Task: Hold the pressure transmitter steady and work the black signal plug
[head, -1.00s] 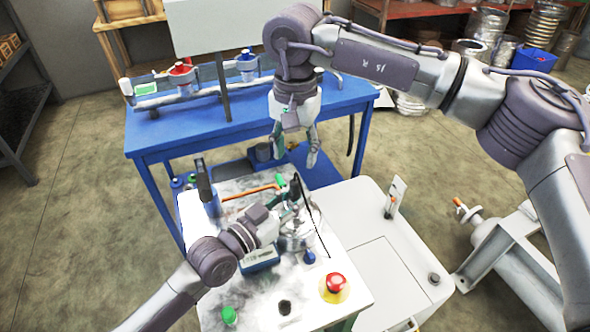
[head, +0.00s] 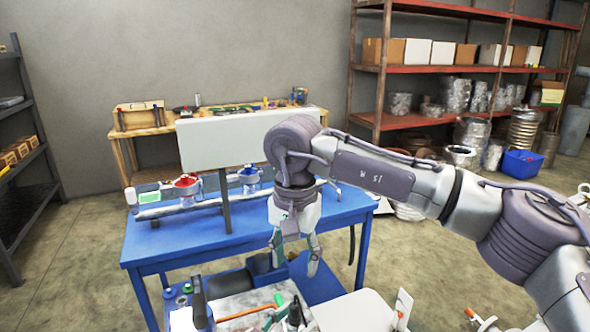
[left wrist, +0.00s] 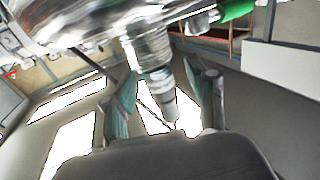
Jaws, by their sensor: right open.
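My right gripper (head: 295,262) hangs open and empty in the head view, above the workbench top. Just below it, at the bottom edge, a dark upright piece (head: 295,312) stands; I cannot tell if it is the black signal plug. The pressure transmitter is below the head view. In the left wrist view a shiny metal body (left wrist: 150,45), likely the transmitter, fills the top, with a grey stem (left wrist: 165,95) pointing down. My left gripper (left wrist: 160,68) has a finger on each side of it. Blur hides whether the fingertips touch it.
A blue table (head: 250,225) with a white panel (head: 245,138) and red and blue valve parts stands behind. An orange-handled tool (head: 240,312) lies on the lower bench. Red shelves (head: 440,70) stand at back right. Open floor lies to the left.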

